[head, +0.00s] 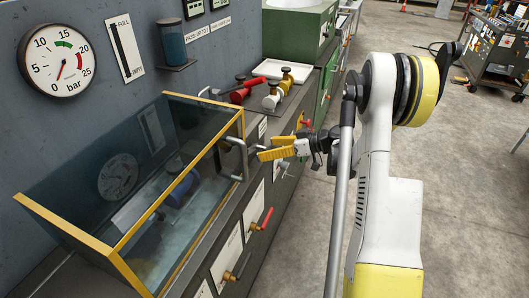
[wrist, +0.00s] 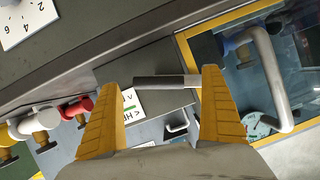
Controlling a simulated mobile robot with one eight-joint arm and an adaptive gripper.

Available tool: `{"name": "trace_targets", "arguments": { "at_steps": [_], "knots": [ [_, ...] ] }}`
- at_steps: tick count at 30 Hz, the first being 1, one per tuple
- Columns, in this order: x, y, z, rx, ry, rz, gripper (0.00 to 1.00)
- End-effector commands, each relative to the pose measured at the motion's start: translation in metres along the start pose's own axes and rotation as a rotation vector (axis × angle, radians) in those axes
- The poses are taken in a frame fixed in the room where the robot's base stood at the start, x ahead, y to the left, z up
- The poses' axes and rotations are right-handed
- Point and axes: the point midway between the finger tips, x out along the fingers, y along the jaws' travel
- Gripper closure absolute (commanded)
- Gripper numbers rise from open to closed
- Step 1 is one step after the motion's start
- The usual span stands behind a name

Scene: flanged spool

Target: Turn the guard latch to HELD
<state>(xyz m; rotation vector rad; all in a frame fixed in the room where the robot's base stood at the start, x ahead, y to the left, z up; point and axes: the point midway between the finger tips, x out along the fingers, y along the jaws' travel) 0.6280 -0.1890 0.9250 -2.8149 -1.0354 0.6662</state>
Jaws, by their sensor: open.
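My gripper (head: 263,148) is open, its yellow fingers pointing left at the guard's front right side; it also shows in the wrist view (wrist: 161,80). In the wrist view a lever with a dark grip, apparently the guard latch (wrist: 160,82), lies across the gap between the fingertips. Its metal end runs behind or against the right finger; I cannot tell whether they touch. A white label (wrist: 134,104) with a green mark and partly hidden lettering lies below the lever. The yellow-framed glass guard (head: 128,236) appears closed, with a bent metal handle (head: 240,160).
Red and white valves with brass knobs (head: 271,96) stand on the bench behind the guard. A white tray (head: 283,70) is beyond them. Small levers, one with a red grip (head: 267,217), stick out from the bench front.

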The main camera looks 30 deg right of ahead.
Motion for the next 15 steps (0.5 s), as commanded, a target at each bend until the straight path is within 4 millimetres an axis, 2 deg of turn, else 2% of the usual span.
{"name": "trace_targets", "arguments": {
  "at_steps": [4,12,13,15],
  "knots": [
    [0.0114,0.0,0.0005,0.001,0.0,-0.001,0.06],
    [0.013,0.0,-0.0003,0.001,-0.001,0.0,0.06],
    [0.013,0.0,-0.0003,0.001,-0.001,0.0,0.09],
    [0.013,0.0,-0.0003,0.001,-0.001,0.0,0.31]
  ]
}}
